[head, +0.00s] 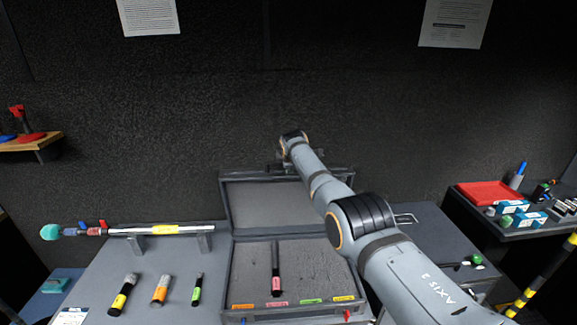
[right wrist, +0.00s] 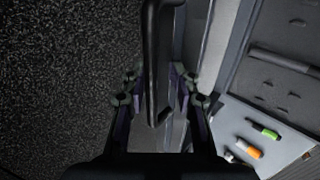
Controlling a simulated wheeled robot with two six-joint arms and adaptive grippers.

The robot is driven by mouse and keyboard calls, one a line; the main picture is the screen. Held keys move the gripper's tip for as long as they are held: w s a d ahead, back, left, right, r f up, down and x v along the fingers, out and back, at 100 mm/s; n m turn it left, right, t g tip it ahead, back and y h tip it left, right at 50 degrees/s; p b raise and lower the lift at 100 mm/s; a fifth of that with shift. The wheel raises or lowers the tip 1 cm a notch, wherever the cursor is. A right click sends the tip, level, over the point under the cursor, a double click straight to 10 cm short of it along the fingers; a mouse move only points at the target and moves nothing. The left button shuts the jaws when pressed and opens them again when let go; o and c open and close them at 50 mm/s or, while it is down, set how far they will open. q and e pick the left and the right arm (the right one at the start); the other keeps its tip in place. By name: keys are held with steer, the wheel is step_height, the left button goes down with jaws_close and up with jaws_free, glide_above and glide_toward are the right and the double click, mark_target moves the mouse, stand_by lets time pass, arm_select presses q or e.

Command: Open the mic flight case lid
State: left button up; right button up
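The mic flight case (head: 228,290) stands on the grey table with its lid (head: 225,200) raised at the back, so the grey foam inside shows. A black mic with a pink band (head: 276,270) lies in the case. My right arm reaches over the right part of the case, and my right gripper (head: 285,163) is at the lid's top edge, mostly hidden behind the wrist. In the right wrist view, the open fingers (right wrist: 158,90) stand on either side of a dark handle-like bar (right wrist: 151,60), with a gap visible to the right finger. My left gripper is not in view.
Mics with yellow (head: 122,295), orange (head: 161,290) and green (head: 197,290) bands lie left of the case. A long pole (head: 140,231) rests on stands behind them. A side shelf with a red tray (head: 488,193) is at right. A dark wall rises behind the lid.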

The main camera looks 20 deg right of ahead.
stand_by(0.4)
steer(key=v, duration=0.7)
steer(key=shift+s, duration=0.2)
steer(key=shift+r, duration=0.1)
